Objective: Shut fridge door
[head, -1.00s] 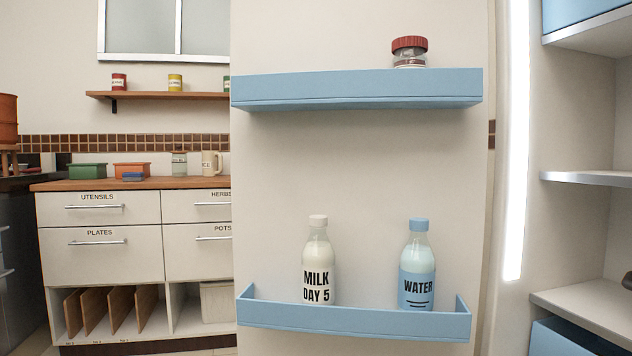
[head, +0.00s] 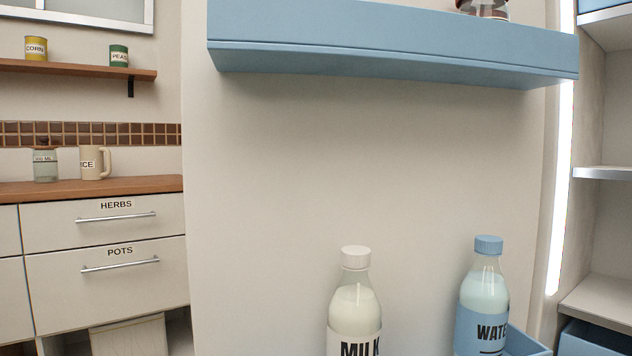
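The fridge door (head: 290,170) stands open in the head view, and its inner face fills the middle of the picture. A blue upper shelf (head: 390,52) crosses it near the top. A lower blue shelf (head: 525,343) shows only in part at the bottom. A white-capped milk bottle (head: 355,312) and a blue-capped water bottle (head: 483,300) stand upright at the lower shelf. The fridge interior (head: 605,230), with shelves and a lit strip (head: 560,190), is at the right. My gripper is not in view.
Left of the door are a wooden counter (head: 90,188) with a jar (head: 45,165) and a mug (head: 95,162), and drawers marked HERBS (head: 115,225) and POTS (head: 115,280). A wall shelf (head: 70,70) holds cans. The floor is out of view.

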